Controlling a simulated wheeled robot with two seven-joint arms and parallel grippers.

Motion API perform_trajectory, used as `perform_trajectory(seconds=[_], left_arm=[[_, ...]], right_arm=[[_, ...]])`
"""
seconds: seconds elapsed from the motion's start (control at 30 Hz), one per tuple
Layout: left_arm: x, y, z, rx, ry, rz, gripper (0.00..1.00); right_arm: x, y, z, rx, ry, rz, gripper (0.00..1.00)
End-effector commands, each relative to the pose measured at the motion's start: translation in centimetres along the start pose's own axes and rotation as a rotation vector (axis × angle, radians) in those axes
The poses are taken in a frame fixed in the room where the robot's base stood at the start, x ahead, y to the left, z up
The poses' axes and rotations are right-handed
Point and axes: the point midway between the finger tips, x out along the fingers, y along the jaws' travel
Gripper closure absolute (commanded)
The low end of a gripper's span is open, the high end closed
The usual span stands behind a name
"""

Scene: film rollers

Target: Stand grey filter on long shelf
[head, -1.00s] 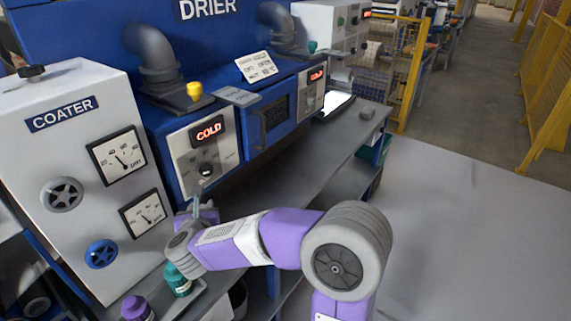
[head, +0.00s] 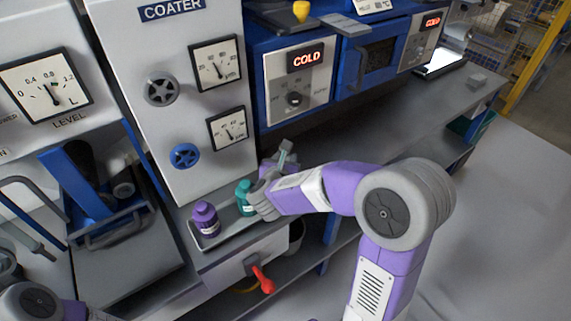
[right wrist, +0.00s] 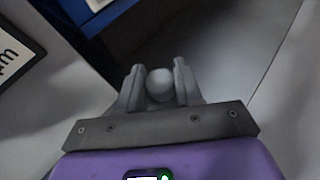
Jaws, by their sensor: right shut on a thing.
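My right gripper (head: 284,155) is in front of the drier, just right of the coater, above the worktop. In the right wrist view, its two fingers (right wrist: 160,88) are shut on a grey, round-ended thing (right wrist: 160,84), seemingly the grey filter. Only its rounded end shows; the rest is hidden. The long grey shelf (head: 385,125) runs below the drier towards the back right. Part of my left arm shows at the bottom left of the head view, but its gripper is out of view.
A purple bottle (head: 206,220) and a teal bottle (head: 244,198) stand in a small tray (head: 222,236) left of my right gripper. The coater (head: 190,110) rises behind them. A small grey block (head: 478,80) lies at the shelf's far end. The shelf's middle looks clear.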

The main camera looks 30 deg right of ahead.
Motion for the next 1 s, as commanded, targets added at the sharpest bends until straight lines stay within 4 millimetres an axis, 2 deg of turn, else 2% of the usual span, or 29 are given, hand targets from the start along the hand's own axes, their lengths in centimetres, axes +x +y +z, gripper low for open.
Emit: perform_trajectory(seconds=[0.47,0.5,0.63,1.0], left_arm=[[0.65,-0.24,-0.04,0.0,0.0,0.0,0.57],[0.56,-0.2,-0.03,0.0,0.0,0.0,0.57],[0.5,-0.18,-0.03,0.0,0.0,0.0,0.57],[0.14,-0.05,-0.01,0.0,0.0,0.0,0.57]], right_arm=[[0.27,0.0,-0.62,0.002,-0.001,0.001,1.0],[0.24,0.0,-0.56,0.001,0.0,0.0,0.6],[0.22,0.0,-0.52,0.001,0.0,0.0,0.4],[0.11,0.0,-0.26,0.0,0.0,0.0,0.39]])
